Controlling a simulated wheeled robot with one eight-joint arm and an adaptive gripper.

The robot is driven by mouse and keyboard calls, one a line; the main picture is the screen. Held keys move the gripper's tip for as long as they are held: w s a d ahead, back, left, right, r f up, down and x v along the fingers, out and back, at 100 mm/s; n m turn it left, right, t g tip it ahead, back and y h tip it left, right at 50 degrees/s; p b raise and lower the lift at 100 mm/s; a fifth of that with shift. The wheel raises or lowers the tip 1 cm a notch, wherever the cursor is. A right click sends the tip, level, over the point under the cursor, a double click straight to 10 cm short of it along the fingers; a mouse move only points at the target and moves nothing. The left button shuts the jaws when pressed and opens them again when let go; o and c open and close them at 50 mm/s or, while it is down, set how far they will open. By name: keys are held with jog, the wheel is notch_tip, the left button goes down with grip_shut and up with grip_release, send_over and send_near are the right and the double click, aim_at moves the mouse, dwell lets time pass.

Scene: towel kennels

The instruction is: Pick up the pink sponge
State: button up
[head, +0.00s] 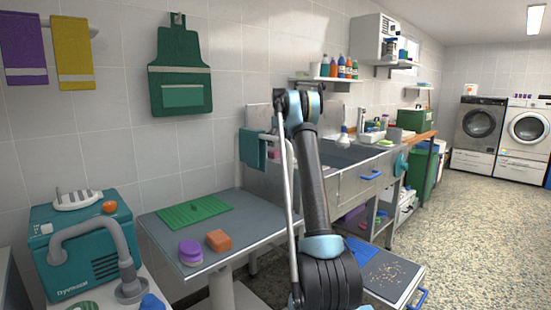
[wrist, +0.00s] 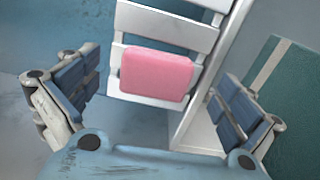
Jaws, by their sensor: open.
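The pink sponge (wrist: 157,74) lies on a white slatted rack (wrist: 165,28) in the middle of the wrist view. In the head view the pink sponge (head: 274,154) is a small patch by the sink's left end, partly hidden behind my arm. My gripper (wrist: 155,98) is open and empty. Its blue-padded fingers stand to the left and right of the sponge, with a gap on both sides. I cannot tell how far in front of the sponge the fingertips are. My gripper is not clearly visible in the head view.
A teal towel (wrist: 288,95) hangs close to the right finger; the towel (head: 252,148) also shows in the head view. The metal sink (head: 350,158) is to the right. A grey table (head: 225,240) holds a green mat (head: 195,211), a purple brush (head: 190,252) and an orange block (head: 218,241).

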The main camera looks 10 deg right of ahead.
aim_at(281, 151)
jog(key=shift+s+d+f, duration=0.1)
jog(key=shift+s+f, duration=0.05)
jog(key=shift+f, duration=1.2)
jog(key=shift+s+d+f, duration=0.1)
jog(key=shift+f, duration=1.2)
jog(key=c, duration=0.9)
